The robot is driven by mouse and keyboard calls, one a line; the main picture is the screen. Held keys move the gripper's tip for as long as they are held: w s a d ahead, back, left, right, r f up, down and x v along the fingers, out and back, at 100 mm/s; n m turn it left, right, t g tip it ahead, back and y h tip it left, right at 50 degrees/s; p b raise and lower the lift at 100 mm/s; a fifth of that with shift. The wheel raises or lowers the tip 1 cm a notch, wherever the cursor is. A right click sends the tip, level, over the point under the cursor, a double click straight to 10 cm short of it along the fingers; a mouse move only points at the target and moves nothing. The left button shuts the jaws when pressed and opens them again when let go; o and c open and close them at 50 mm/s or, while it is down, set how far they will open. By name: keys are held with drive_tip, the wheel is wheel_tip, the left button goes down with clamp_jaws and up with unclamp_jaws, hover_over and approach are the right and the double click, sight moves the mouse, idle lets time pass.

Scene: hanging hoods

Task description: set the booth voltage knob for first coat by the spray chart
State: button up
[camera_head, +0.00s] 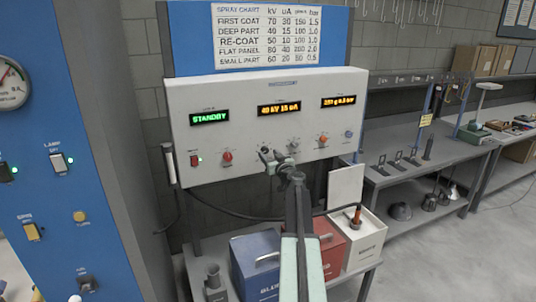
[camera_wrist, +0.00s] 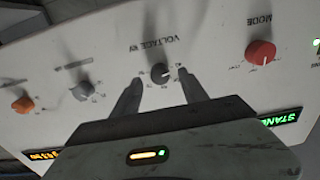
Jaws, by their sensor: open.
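The spray chart (camera_head: 268,35) on the blue backing lists first coat as 70 kV, 30 uA, 150 and 1.5. The white booth panel (camera_head: 250,100) shows a green STANDBY display (camera_head: 209,118) and an amber display (camera_head: 279,108) reading 40 kV 15 uA. The dark voltage knob (camera_wrist: 160,73), labelled VOLTAGE KV, sits between my two fingertips in the wrist view, with its pale mark toward the right. My gripper (camera_head: 272,158) is open at the panel and hides most of this knob in the head view. I cannot tell whether the fingers touch it.
The red MODE knob (camera_wrist: 260,52) is close on one side, a grey knob (camera_wrist: 82,90) and an orange knob (camera_wrist: 22,104) on the other. Below the panel are a blue box (camera_head: 255,262), a red box (camera_head: 330,250), a white box (camera_head: 365,238) and a hanging cable.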

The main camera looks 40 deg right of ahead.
sight(265, 150)
drive_tip(key=shift+x, duration=1.25)
clamp_jaws()
